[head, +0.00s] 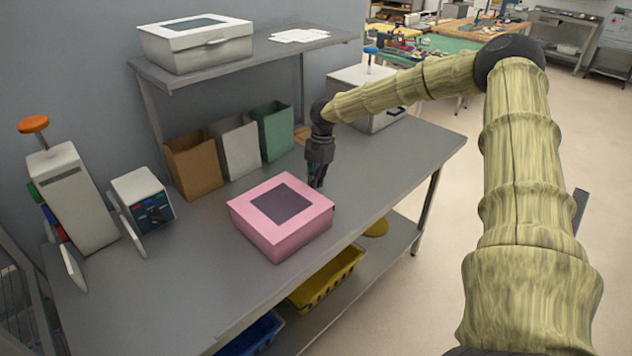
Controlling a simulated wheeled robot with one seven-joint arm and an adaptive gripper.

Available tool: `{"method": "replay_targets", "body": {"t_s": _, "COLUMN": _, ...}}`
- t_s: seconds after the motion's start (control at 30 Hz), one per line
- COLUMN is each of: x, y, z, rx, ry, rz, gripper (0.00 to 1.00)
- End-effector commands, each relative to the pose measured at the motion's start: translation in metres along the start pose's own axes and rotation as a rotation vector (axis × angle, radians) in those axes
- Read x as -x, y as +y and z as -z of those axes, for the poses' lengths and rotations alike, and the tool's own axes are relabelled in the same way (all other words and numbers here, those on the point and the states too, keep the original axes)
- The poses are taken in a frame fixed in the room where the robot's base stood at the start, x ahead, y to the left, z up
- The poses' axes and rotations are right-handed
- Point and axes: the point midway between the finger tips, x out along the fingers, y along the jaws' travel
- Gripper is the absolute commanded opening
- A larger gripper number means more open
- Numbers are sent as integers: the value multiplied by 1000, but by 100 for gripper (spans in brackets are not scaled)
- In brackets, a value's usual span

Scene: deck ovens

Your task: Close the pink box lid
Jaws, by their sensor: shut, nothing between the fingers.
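The pink box (276,240) stands on the grey table near its front edge. Its lid (308,209), pink with a dark square panel in the top, lies flat over the box and looks closed; a thin gap cannot be ruled out at this size. My gripper (317,183) points down just beyond the box's far right side, close to the lid's edge. Its fingers are together with nothing between them. Whether the fingertips touch the box cannot be told. The box's far sides are hidden.
Brown, grey and green bins (236,147) stand along the wall behind the box. A small white device (143,199) stands left. A white box (197,45) and papers sit on the upper shelf. The table (405,163) is clear to the right.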

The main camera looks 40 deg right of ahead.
Motion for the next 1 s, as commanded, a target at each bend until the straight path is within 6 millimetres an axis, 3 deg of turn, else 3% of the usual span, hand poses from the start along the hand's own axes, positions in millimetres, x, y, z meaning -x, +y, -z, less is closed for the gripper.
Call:
{"method": "replay_targets", "body": {"t_s": 0.03, "x": 11, "y": 1, "z": 2, "rx": 0, "ry": 0, "rz": -2, "gripper": 0}}
{"method": "replay_targets", "body": {"t_s": 0.3, "x": 36, "y": 2, "z": 6, "rx": 2, "ry": 0, "rz": -4, "gripper": 0}}
{"method": "replay_targets", "body": {"t_s": 0.37, "x": 31, "y": 2, "z": -5, "rx": -1, "ry": -1, "rz": -4, "gripper": 0}}
{"method": "replay_targets", "body": {"t_s": 0.8, "x": 57, "y": 3, "z": -65, "rx": 0, "ry": 0, "rz": -6, "gripper": 0}}
{"method": "replay_targets", "body": {"t_s": 1.0, "x": 67, "y": 3, "z": -82, "rx": 2, "ry": 0, "rz": -4, "gripper": 0}}
